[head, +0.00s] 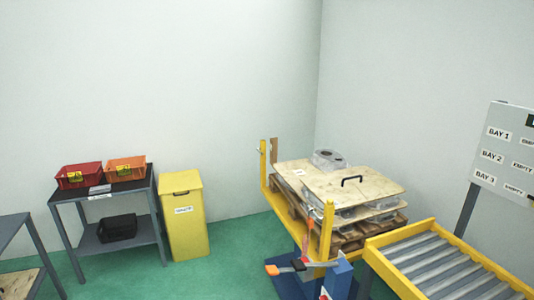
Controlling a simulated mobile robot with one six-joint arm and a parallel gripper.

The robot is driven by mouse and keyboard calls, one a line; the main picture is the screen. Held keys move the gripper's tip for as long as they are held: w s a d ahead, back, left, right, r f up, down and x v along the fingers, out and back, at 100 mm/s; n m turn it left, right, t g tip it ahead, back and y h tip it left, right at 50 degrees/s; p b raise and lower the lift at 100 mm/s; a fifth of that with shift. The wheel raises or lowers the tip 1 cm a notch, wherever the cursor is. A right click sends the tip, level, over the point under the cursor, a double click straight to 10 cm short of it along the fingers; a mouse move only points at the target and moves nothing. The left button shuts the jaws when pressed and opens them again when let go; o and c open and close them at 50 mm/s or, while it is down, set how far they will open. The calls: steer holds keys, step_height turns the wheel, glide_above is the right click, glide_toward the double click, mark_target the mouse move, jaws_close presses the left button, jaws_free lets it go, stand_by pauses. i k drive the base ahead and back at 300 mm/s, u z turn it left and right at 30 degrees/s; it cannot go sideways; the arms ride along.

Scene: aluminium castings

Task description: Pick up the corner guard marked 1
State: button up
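I cannot make out a mark 1 on anything here. A narrow brown upright piece (274,150) stands at the far left corner of the loaded pallet, by a yellow post; it may be a corner guard, but no number is legible on it. A small cluster of orange, red and black parts (298,267) beside a blue block shows at the bottom centre, in front of the pallet. It may be my gripper, but its fingers are too small to tell apart, and I see nothing clearly held.
The pallet stack has a wooden top board (338,187) with a black handle, and a grey casting (328,158) behind. A yellow-framed roller conveyor (448,272) stands right. A yellow bin (184,226) and a bench (122,187) with red (78,176) and orange (125,168) crates stand left.

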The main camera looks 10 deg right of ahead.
mark_target(275, 152)
steer(key=u, duration=0.4)
steer(key=i, duration=0.5)
steer(key=u, duration=0.7)
steer(key=i, duration=0.7)
steer(key=u, duration=0.2)
steer(key=i, duration=1.65)
steer(key=z, duration=1)
steer(key=i, duration=0.55)
steer(key=z, duration=0.3)
